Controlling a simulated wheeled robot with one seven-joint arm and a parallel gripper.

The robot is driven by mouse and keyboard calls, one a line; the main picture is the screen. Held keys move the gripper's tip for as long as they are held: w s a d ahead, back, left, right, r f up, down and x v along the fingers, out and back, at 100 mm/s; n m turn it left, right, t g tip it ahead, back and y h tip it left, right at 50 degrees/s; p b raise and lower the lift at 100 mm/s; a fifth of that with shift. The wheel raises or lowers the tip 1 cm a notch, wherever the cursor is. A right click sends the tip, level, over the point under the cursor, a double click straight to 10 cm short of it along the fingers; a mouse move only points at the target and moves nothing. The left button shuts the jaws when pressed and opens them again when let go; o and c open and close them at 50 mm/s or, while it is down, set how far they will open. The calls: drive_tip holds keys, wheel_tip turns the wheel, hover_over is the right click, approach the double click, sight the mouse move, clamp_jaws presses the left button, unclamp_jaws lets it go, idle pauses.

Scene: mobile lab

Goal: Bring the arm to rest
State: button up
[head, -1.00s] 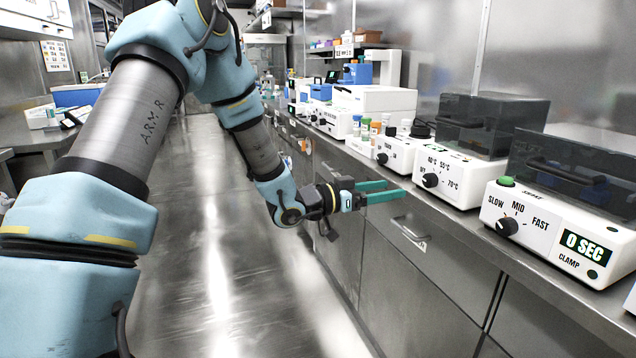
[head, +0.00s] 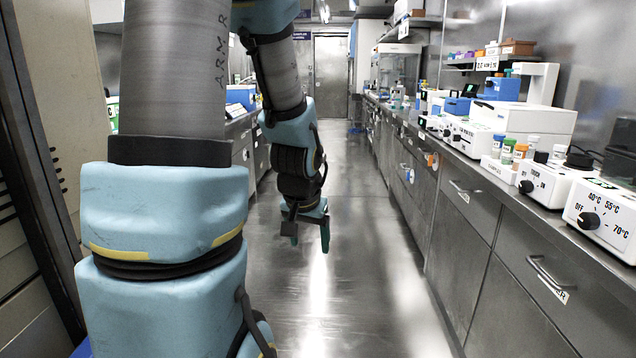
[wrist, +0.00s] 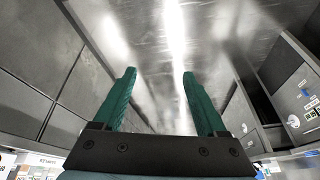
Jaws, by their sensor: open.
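My arm (head: 283,80) hangs forward and down over the aisle in the head view. My gripper (head: 310,240) points down above the floor, left of the right-hand bench and clear of it. In the wrist view my gripper (wrist: 158,95) shows two green fingers spread apart, with nothing between them. The shiny metal floor (wrist: 150,35) shows beyond the fingertips.
The right bench (head: 470,170) carries a dial unit with temperature marks (head: 600,215), a TOUCH dial unit (head: 548,180) and capped bottles (head: 507,150). Drawer handles (head: 545,275) stick out from its front. A tall cabinet (head: 40,150) stands close at left. The aisle floor (head: 370,270) is clear.

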drive_tip(key=s+a+r+n+g+p, duration=0.1)
drive_tip(key=s+a+r+n+g, duration=0.15)
drive_tip(key=s+a, duration=0.45)
wheel_tip(320, 180, up, 13)
drive_tip(key=s+d+p, duration=0.1)
drive_tip(key=d+p, duration=0.1)
drive_tip(key=p, duration=1.2)
drive_tip(key=shift+s+y, duration=0.15)
drive_tip(key=shift+y, duration=0.15)
